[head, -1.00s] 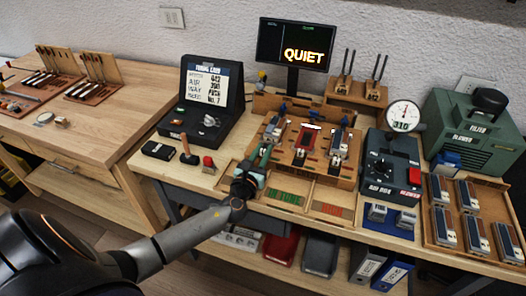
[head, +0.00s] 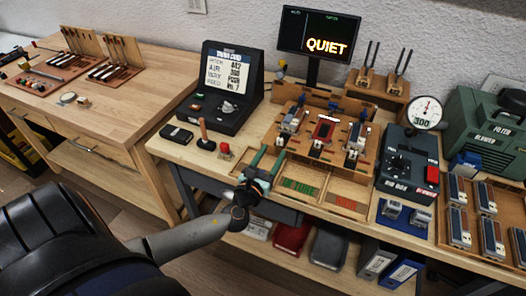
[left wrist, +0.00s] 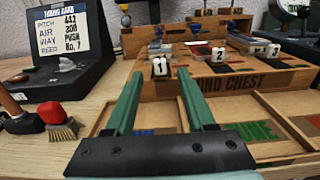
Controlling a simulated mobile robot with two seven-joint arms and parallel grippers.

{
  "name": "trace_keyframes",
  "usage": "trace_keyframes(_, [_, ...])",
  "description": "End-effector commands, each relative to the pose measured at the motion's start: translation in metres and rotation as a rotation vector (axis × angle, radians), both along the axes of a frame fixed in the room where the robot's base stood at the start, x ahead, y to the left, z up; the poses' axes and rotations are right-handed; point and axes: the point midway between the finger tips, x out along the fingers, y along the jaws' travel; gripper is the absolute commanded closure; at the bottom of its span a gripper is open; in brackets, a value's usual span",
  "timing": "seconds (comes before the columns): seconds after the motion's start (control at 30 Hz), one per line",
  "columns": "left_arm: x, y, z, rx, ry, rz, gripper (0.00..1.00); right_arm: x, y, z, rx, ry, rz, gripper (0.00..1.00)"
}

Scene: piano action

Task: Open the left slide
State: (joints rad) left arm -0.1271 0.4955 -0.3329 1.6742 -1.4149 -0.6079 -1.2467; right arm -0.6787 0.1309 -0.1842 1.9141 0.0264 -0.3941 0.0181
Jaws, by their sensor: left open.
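The wind chest (head: 302,157) is a wooden box on the workbench. Its front carries white tabs numbered 1, 2 and 3; the left slide's tab 1 (left wrist: 160,67) shows in the left wrist view, with tab 2 (left wrist: 218,55) and tab 3 (left wrist: 273,50) to its right. My left gripper (head: 268,154) is open and empty, low in front of the chest's left end. In the left wrist view its two green fingers (left wrist: 159,78) point at the chest, with tab 1 framed between and beyond their tips. My right gripper is not in view.
Wooden trays (head: 299,187) lie before the chest. To the left are a black tuning case (head: 222,105), a red-topped piece (head: 225,150) and a brush (left wrist: 62,131). A dark control box (head: 404,160) with a gauge stands right. The monitor (head: 318,34) reads QUIET.

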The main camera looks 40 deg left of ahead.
Motion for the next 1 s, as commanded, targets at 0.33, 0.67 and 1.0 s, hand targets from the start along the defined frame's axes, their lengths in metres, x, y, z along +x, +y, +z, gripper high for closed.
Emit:
trace_keyframes(0.33, [-0.053, -0.012, -0.001, 0.002, 0.001, 0.000, 0.45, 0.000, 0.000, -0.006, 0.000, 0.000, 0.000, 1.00])
trace_keyframes(0.67, [-0.061, -0.014, 0.000, 0.001, -0.001, 0.001, 0.45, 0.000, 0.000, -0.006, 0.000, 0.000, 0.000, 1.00])
trace_keyframes(1.0, [-0.061, -0.014, 0.000, 0.001, 0.000, 0.001, 0.45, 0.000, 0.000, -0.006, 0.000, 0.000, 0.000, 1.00])
